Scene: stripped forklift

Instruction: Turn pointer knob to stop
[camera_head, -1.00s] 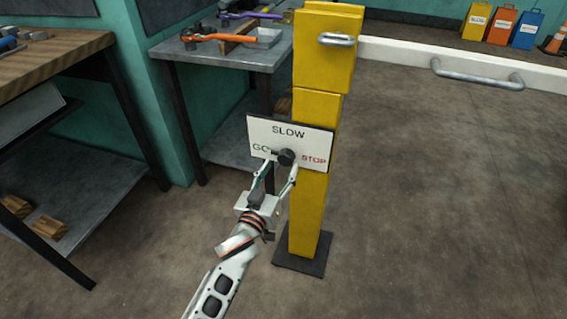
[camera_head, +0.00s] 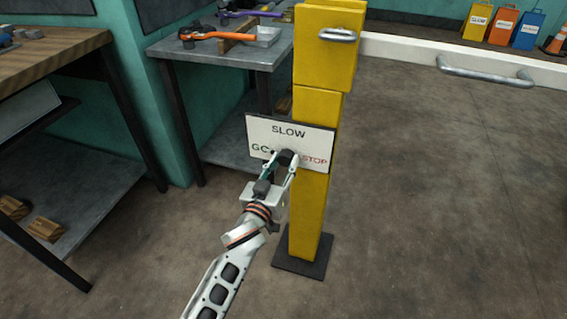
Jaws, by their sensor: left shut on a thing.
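The black pointer knob (camera_head: 286,157) sits low in the middle of a white sign plate (camera_head: 268,128) on a yellow post. The plate reads SLOW at the top, GO at the left and STOP in red at the right. My left gripper (camera_head: 282,162) is shut on the knob, with one finger on each side of it. The fingers and knob cover part of the GO lettering and the space beside STOP. Which way the knob's pointer faces cannot be made out. My right gripper is not in view.
The yellow post (camera_head: 309,215) stands on a dark base plate and has a metal handle (camera_head: 337,35) near its top. A grey workbench (camera_head: 215,52) with tools is behind at the left. A wooden bench (camera_head: 60,52) is at the far left. The floor to the right is clear.

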